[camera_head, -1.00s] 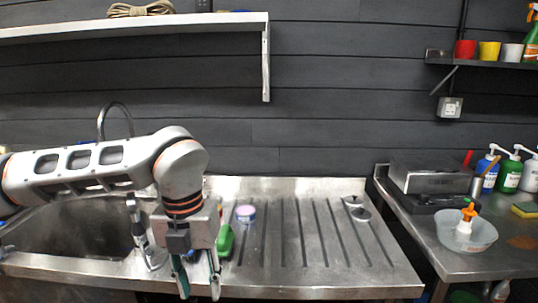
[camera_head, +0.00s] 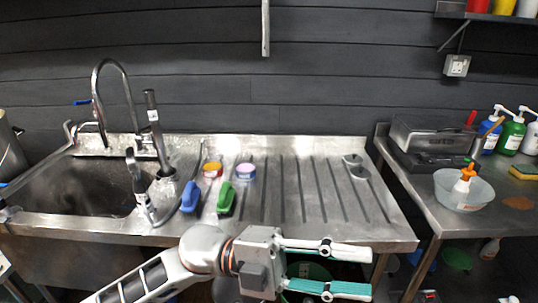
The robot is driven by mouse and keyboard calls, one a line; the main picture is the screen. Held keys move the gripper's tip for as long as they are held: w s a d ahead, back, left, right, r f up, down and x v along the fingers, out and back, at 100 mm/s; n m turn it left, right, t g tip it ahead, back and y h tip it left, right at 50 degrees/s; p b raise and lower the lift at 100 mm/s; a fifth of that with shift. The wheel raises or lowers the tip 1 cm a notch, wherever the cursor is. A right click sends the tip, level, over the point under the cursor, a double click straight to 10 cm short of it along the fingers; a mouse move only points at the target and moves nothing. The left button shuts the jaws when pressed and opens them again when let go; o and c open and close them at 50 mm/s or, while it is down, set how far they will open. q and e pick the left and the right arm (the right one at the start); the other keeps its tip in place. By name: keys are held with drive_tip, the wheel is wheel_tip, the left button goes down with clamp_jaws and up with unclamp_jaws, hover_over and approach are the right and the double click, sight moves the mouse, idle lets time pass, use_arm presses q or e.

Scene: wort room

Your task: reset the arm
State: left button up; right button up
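My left gripper (camera_head: 329,267) is at the bottom middle of the head view, in front of and below the front edge of the steel sink unit (camera_head: 293,222). Its two fingers point right and stand apart, with a clear gap between them. Nothing is held between them. My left arm comes in from the bottom left, low in the picture. My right gripper is not in view.
The sink basin (camera_head: 85,187) with its tall tap (camera_head: 97,90) is at the left. A blue brush (camera_head: 190,196), a green brush (camera_head: 226,198) and small tubs lie on the drainer. A side table (camera_head: 435,205) at right holds a clear bowl (camera_head: 450,190).

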use_arm(q)
drive_tip(key=w+a+f+n+t+h, duration=0.3)
drive_tip(key=w+a+n+t, duration=0.3)
drive_tip(key=w+n+t, duration=0.75)
drive_tip(key=w+a+f+n+t+y, duration=0.2)
drive_tip(key=a+f+n+t+y, duration=0.75)
drive_tip(key=f+n, duration=0.3)
drive_tip(key=s+a+f+n+g+y, duration=0.1)
drive_tip(key=s+a+f+n+y, duration=0.2)
drive_tip(key=f, duration=0.5)
drive_tip(key=s+a+f+n+y, duration=0.1)
drive_tip(key=a+f+y, duration=0.2)
drive_tip(key=a+f, duration=0.3)
drive_tip(key=s+a+f+n+g+y, duration=0.1)
drive_tip(key=s+a+f+g+y, duration=0.1)
drive_tip(key=s+f, duration=0.4)
drive_tip(key=s+a+f+n+g+y, duration=0.1)
drive_tip(key=s+a+f, duration=0.4)
drive_tip(key=f, duration=0.5)
drive_tip(key=shift+s+g+y, duration=0.55)
drive_tip(key=shift+s+g, duration=0.2)
drive_tip(key=shift+g, duration=0.15)
drive_tip(key=shift+a+r, duration=0.1)
